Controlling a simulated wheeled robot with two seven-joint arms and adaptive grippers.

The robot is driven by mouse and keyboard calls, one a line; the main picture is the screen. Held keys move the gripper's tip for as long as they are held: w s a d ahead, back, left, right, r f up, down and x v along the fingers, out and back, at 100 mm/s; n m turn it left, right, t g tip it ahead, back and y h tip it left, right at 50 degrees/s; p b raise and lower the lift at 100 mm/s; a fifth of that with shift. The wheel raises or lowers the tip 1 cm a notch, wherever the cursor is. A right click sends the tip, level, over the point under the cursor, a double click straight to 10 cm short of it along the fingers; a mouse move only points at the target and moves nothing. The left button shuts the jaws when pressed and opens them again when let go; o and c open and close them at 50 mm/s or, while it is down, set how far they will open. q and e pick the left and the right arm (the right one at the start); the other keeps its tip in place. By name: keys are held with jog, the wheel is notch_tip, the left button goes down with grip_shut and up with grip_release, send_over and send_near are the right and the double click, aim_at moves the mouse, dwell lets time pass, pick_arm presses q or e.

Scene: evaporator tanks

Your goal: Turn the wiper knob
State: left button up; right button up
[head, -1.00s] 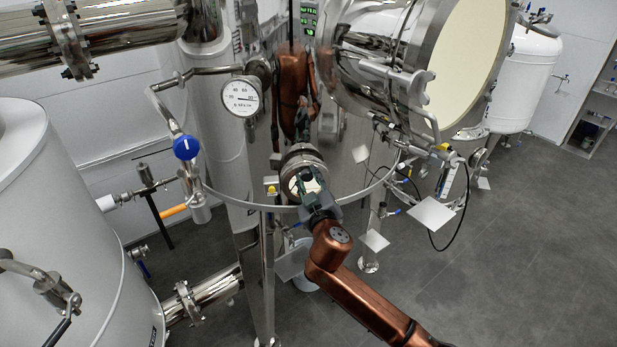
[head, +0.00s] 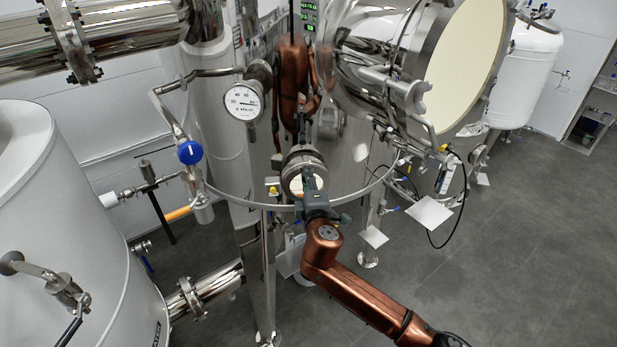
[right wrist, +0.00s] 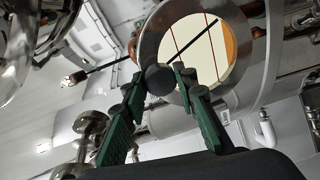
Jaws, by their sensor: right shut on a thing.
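The wiper knob (right wrist: 158,78) is a small dark round knob at the rim of the round sight glass (right wrist: 214,45) in the right wrist view. A thin dark wiper line crosses the pale glass. The sight glass port (head: 303,160) is on the front of the shiny tank in the head view, where my gripper hides the knob. My right gripper (head: 311,181) reaches it from below. In the right wrist view its green fingers (right wrist: 158,84) are on both sides of the knob, shut on it. My left gripper is not in view.
A pressure gauge (head: 243,101) and a blue-knobbed valve (head: 190,152) are left of the port. A curved rail (head: 352,195) runs round the tank near my right gripper. A large manway (head: 468,50) is upper right. Grey floor (head: 500,270) at lower right is open.

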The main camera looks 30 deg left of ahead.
jog(key=shift+s+a+f+n+t+h+p, duration=0.15)
jog(key=shift+n+p, duration=0.25)
jog(key=shift+n, duration=1.15)
jog(key=shift+w+d+f+n+t+h+p, duration=0.15)
jog(key=shift+n+p, duration=0.25)
jog(key=shift+n, duration=1.15)
jog(key=shift+s+a, duration=0.1)
jog(key=shift+a, duration=0.05)
jog(key=o, duration=1.1)
jog(key=shift+r, duration=0.15)
jog(key=shift+o, duration=0.3)
jog(key=v, duration=1.2)
